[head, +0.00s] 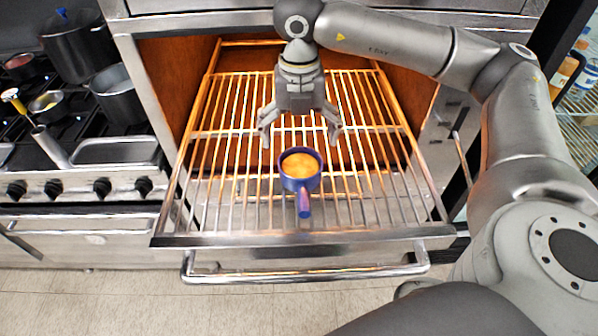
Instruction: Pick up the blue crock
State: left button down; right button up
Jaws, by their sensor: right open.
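The blue crock (304,207) is a small round pot with an orange-yellow filling and a handle pointing toward me. It stands upright on the wire rack (222,212), near the rack's front middle. My right gripper (300,140) hangs just behind and above the crock in the picture, with its two fingers spread wide and nothing between them. I cannot tell whether the fingertips touch the rack. My left gripper is not in view.
The rack sticks out of an open, orange-lit oven (165,72) with a bar handle (310,274) below. A stove (75,188) with several pots is at the left. Shelves with bottles (567,72) are at the right. The rack around the crock is clear.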

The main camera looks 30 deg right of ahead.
send_over(301, 170)
notch_tip(301, 170, down, 4)
jog(key=shift+a+f+p, duration=0.1)
jog(key=shift+a+p, duration=0.05)
jog(key=shift+p, duration=0.3)
jog(key=shift+f, duration=0.25)
notch_tip(301, 170, down, 4)
jog(key=shift+s+f+p, duration=0.1)
jog(key=shift+p, duration=1.15)
jog(key=shift+f, duration=0.25)
jog(key=c, duration=1.1)
jog(key=shift+r, duration=0.1)
jog(key=shift+c, duration=1.2)
jog(key=shift+r, duration=0.1)
